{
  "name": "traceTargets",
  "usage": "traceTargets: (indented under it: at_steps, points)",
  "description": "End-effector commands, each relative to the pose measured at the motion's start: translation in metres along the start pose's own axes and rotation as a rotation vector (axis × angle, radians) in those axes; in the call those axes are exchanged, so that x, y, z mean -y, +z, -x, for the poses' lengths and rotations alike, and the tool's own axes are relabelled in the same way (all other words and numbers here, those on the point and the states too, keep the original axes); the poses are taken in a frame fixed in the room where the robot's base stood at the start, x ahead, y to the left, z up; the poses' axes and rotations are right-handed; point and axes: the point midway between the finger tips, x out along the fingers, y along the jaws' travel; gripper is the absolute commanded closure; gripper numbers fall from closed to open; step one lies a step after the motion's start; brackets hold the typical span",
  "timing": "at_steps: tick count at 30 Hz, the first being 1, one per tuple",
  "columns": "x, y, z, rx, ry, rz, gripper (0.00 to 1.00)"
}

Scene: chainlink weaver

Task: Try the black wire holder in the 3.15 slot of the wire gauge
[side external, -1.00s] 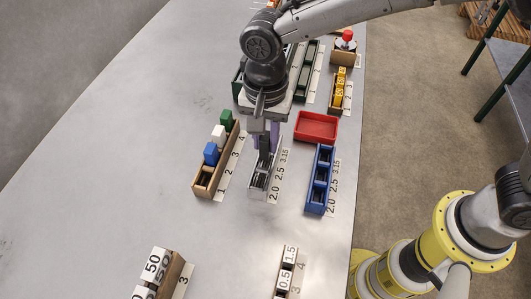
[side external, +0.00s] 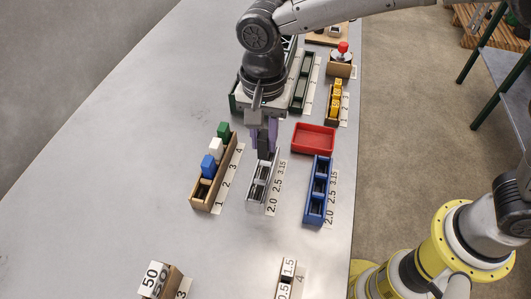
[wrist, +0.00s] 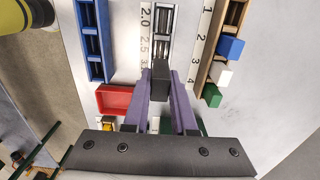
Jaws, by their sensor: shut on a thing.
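My gripper (side external: 264,142) has purple fingers and is shut on the black wire holder (side external: 263,147). In the wrist view the holder (wrist: 160,82) is a dark block between the fingertips (wrist: 160,90). The grey wire gauge (side external: 260,190) lies on the table, with a label strip reading 2.0, 2.5, 3.15 to its right. The gauge (wrist: 163,28) also shows in the wrist view. The holder is at the gauge's far, 3.15 end and covers part of that end. I cannot tell whether it is above the slot or touching it.
A blue three-slot block (side external: 318,188) stands right of the gauge, and a red tray (side external: 314,138) behind it. A wooden rack (side external: 209,192) with blue, white and green blocks stands left.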

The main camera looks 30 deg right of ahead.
Motion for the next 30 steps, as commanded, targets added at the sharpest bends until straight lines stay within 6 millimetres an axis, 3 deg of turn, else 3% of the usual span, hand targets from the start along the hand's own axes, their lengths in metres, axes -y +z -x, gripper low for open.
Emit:
traceTargets:
  at_steps: [3,7,14,30]
  points:
    - [0.001,-0.024,0.010,-0.001,-0.004,-0.005,1.00]
    - [0.000,-0.038,0.016,0.000,-0.001,-0.003,1.00]
    - [-0.001,-0.039,0.005,0.000,0.001,0.000,1.00]
    - [-0.001,-0.039,-0.043,0.000,0.001,0.000,1.00]
